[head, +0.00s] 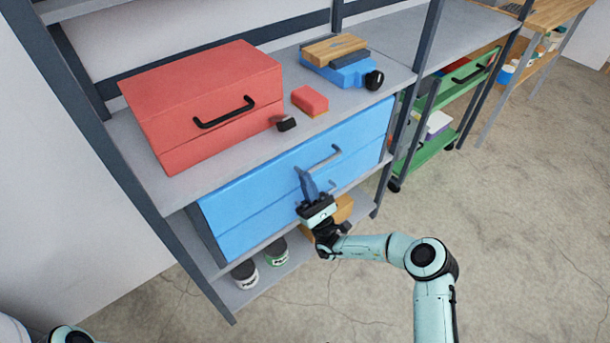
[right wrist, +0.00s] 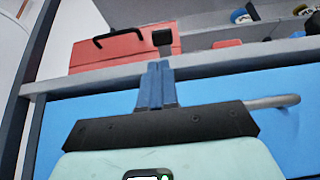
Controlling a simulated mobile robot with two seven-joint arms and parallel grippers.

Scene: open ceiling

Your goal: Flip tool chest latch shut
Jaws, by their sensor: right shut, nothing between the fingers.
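A red tool chest (head: 205,90) with a black bar handle (head: 224,112) sits on the upper shelf. A small black piece, which may be its latch (head: 286,124), shows at its lower right corner; I cannot tell its exact position. In the right wrist view the red chest (right wrist: 105,55) and the black piece (right wrist: 162,37) are beyond my fingertips. My right gripper (head: 306,172) is shut and empty, fingers pointing up, in front of the blue chest and below the black piece. Its closed blue fingers also show in the right wrist view (right wrist: 158,68). My left gripper is out of view.
A blue chest (head: 250,205) with a grey handle (head: 325,158) is on the shelf below. A red block (head: 310,101) and a blue tool with a wooden top (head: 345,70) lie on the upper shelf (head: 375,105). Cans (head: 245,275) stand lowest. A green cart (head: 430,150) is to the right.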

